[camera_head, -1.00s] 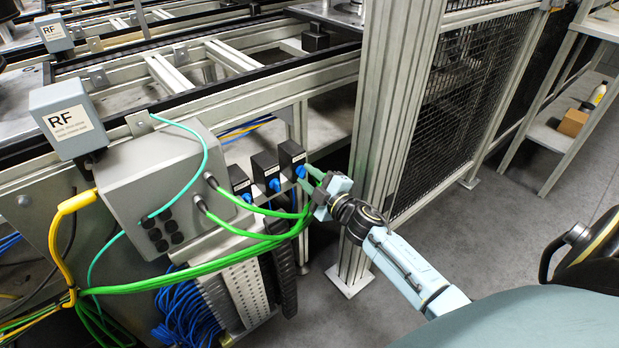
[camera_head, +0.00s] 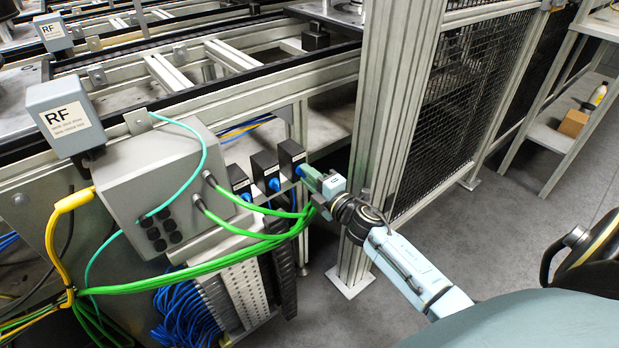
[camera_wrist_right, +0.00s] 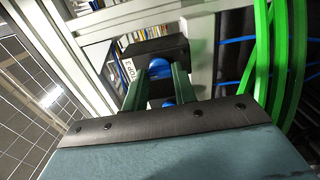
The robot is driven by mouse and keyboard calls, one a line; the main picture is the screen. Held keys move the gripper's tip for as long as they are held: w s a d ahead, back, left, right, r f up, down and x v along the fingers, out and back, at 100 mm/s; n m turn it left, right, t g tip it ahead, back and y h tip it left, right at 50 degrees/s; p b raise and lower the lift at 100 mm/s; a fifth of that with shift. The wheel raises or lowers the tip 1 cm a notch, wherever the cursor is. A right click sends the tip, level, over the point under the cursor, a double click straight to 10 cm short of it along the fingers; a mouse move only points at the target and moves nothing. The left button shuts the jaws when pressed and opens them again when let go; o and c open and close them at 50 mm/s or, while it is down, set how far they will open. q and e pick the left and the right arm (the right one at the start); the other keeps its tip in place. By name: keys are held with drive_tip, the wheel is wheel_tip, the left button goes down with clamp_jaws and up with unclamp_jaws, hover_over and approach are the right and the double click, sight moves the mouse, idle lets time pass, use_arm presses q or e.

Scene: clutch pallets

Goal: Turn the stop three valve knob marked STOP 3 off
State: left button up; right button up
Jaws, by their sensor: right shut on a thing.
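Three black valve boxes with blue knobs sit in a row on the machine's side. The rightmost box (camera_head: 291,152) has its blue knob (camera_wrist_right: 160,68) between the green fingers of my right gripper (camera_wrist_right: 161,80). The right gripper (camera_head: 309,176) is shut on this knob, with a finger on either side. A white label (camera_wrist_right: 128,69) on the box shows partly in the right wrist view, ending in what looks like "P 3". The fingers hide part of the knob, so its exact angle is hard to tell. My left gripper is not in view.
The other two blue knobs, the middle one (camera_head: 273,184) and the left one (camera_head: 246,197), are close by on the left. Green cables (camera_head: 250,238) hang just below the gripper. A metal fence post (camera_head: 377,130) stands close on the right.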

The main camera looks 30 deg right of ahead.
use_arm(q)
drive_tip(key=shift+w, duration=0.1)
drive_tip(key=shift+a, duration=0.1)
use_arm(e)
drive_tip(key=o, duration=1)
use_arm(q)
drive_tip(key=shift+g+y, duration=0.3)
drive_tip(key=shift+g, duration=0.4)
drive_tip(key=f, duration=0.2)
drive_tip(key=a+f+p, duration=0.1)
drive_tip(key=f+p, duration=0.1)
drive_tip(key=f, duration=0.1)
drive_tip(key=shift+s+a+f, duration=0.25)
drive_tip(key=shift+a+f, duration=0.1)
use_arm(e)
drive_tip(key=s+d, duration=0.1)
drive_tip(key=s, duration=1.2)
drive_tip(key=shift+s, duration=0.2)
